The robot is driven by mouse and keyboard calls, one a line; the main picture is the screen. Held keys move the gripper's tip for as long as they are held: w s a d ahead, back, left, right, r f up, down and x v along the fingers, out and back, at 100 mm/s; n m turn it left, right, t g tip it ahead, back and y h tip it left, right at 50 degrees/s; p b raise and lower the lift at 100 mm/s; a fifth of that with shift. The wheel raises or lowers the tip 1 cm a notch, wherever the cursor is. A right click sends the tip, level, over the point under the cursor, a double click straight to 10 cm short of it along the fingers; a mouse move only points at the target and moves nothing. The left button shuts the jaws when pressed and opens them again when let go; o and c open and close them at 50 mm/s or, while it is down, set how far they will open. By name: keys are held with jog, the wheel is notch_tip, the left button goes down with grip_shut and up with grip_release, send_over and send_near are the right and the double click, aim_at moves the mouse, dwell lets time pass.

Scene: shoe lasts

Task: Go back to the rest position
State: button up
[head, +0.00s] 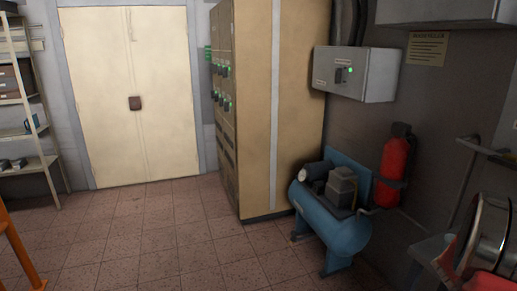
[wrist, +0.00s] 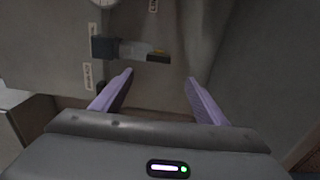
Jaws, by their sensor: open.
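My gripper (wrist: 160,90) shows in the wrist view, with two purple fingers spread wide apart and nothing between them. Beyond the fingers is a grey surface with a dark switch or latch (wrist: 106,47) and small white labels. I cannot tell how far the fingers are from that surface. My gripper does not show in the head view. No shoe last can be made out in either view.
In the head view, a blue compressor (head: 335,225) and a red fire extinguisher (head: 394,165) stand at the right, below a grey switch box (head: 365,75). A tall tan cabinet (head: 290,110) stands beside closed cream doors (head: 130,90). Shelves (head: 35,165) are at left. The tiled floor (head: 150,240) is clear.

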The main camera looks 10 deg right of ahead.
jog(key=w+a+f+m+y, duration=0.1)
jog(key=a+f+y, duration=0.1)
jog(key=f, duration=0.1)
jog(key=w+a+f+m+t+y, duration=0.1)
jog(key=a+f+y, duration=0.1)
jog(key=f, duration=0.2)
jog(key=w+a+f+m+t+y, duration=0.1)
jog(key=w+a+f+m+y, duration=0.1)
jog(key=f, duration=0.2)
jog(key=w+a+m+y, duration=0.25)
jog(key=a+y, duration=0.65)
jog(key=a, duration=1.9)
jog(key=s+a+r+n+y, duration=0.1)
jog(key=s+a+r, duration=0.3)
jog(key=a, duration=0.6)
jog(key=s+a+r+n+y, duration=0.1)
jog(key=s+a+r, duration=0.3)
jog(key=a, duration=0.6)
jog(key=s+a+r+n, duration=0.2)
jog(key=s+a+r, duration=0.3)
jog(key=a, duration=0.5)
jog(key=s, duration=0.2)
jog(key=shift+s+a+t+y, duration=0.2)
jog(key=shift+s+t+y, duration=0.1)
jog(key=shift+t+y, duration=0.1)
